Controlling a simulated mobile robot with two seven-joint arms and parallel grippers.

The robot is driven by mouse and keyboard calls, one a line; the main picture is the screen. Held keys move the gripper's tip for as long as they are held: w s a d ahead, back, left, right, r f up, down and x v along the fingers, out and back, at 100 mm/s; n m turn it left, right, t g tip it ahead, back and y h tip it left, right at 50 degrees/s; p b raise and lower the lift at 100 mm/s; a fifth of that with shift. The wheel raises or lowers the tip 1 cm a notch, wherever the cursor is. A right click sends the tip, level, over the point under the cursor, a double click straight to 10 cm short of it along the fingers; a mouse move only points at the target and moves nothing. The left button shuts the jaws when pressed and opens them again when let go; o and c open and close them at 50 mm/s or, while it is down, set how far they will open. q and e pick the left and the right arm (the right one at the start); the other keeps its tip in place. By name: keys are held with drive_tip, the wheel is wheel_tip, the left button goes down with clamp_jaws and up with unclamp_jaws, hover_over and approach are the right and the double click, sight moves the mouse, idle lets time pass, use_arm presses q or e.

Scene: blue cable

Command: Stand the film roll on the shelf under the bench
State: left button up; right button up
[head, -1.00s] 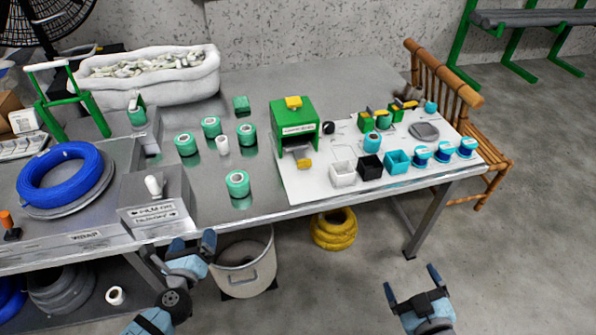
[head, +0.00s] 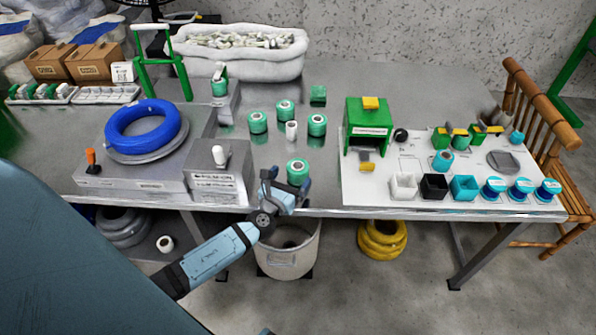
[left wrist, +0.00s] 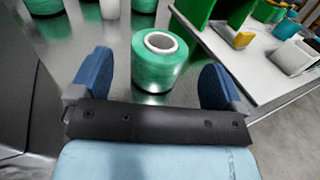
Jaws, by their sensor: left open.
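A green film roll (head: 298,172) with a white core stands upright near the bench's front edge. In the left wrist view the same roll (left wrist: 160,62) shows between the two blue fingers, with gaps on both sides. My left gripper (head: 284,186) is open and empty, just in front of this roll at the edge of the bench (head: 340,185). I cannot tell how far the fingers reach around it. The shelf under the bench (head: 185,240) shows at lower left, partly hidden by my left arm. A small white roll (head: 165,243) lies there. My right gripper is out of view.
Several more green rolls stand behind, around a white roll (head: 291,131). A grey box with a white knob (head: 220,157) is to the left. A white board (head: 375,192) with boxes and spools is to the right. A bucket (head: 290,258) stands below the bench edge.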

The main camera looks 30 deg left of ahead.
sight(298, 166)
use_arm(q)
drive_tip(key=w, duration=0.5)
drive_tip(key=shift+a, duration=0.35)
drive_tip(key=c, duration=1)
drive_tip(key=shift+c, duration=0.5)
drive_tip(key=shift+r, duration=0.15)
